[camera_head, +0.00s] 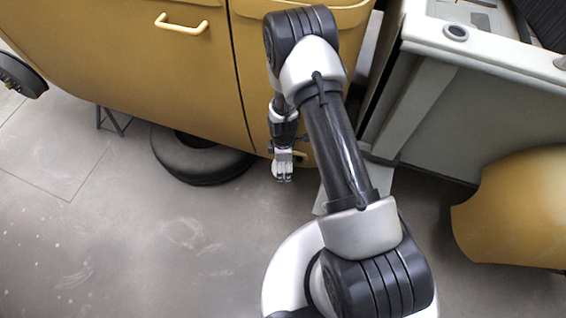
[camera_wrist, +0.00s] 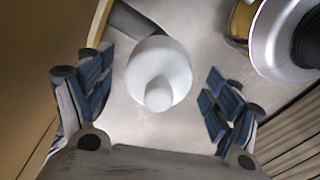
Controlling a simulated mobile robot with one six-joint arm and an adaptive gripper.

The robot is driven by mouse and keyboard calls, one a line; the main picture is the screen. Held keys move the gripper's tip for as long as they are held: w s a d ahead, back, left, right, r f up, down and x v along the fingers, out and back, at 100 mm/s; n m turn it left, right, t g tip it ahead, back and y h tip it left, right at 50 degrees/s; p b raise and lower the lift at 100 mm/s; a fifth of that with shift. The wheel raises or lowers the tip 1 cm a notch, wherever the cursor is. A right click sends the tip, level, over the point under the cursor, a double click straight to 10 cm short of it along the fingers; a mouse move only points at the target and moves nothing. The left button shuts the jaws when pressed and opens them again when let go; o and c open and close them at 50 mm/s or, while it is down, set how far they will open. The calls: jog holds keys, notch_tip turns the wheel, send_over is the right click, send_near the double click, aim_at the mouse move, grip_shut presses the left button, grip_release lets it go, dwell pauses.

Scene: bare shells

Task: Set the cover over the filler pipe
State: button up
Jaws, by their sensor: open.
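My gripper (camera_head: 283,177) hangs low beside the yellow vehicle body, close above the floor. In the wrist view my gripper (camera_wrist: 158,86) is open, with its blue-padded fingers spread wide. A white round piece with a small knob-like end (camera_wrist: 160,68) shows between the fingers, apart from both pads; it looks like the cover. I cannot tell how far below the fingers it is. In the head view it is not clearly made out. A dark-rimmed round opening (camera_head: 456,32) on the pale grey body at the upper right may be the filler pipe.
The yellow body (camera_head: 120,60) with a pale handle (camera_head: 181,24) stands along the back. A black tyre (camera_head: 198,160) lies left of my gripper. A yellow curved panel (camera_head: 515,210) stands at the right. The grey floor (camera_head: 120,240) at front left is clear.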

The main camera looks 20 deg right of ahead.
jog(key=shift+r+p, duration=0.55)
jog(key=shift+r, duration=0.05)
jog(key=s+r+m+t+p, duration=0.3)
jog(key=r+m, duration=0.4)
jog(key=r, duration=3.1)
jog(key=s+r+m, duration=0.4)
jog(key=s+r, duration=0.2)
jog(key=s, duration=0.3)
jog(key=s+r+m+t, duration=0.1)
jog(key=s+r+m, duration=0.3)
jog(key=s, duration=0.5)
notch_tip(320, 180, up, 3)
jog(key=shift+s+f+t+p, duration=0.15)
jog(key=shift+s+t+p, duration=0.15)
jog(key=shift+p, duration=0.1)
jog(key=shift+c, duration=0.3)
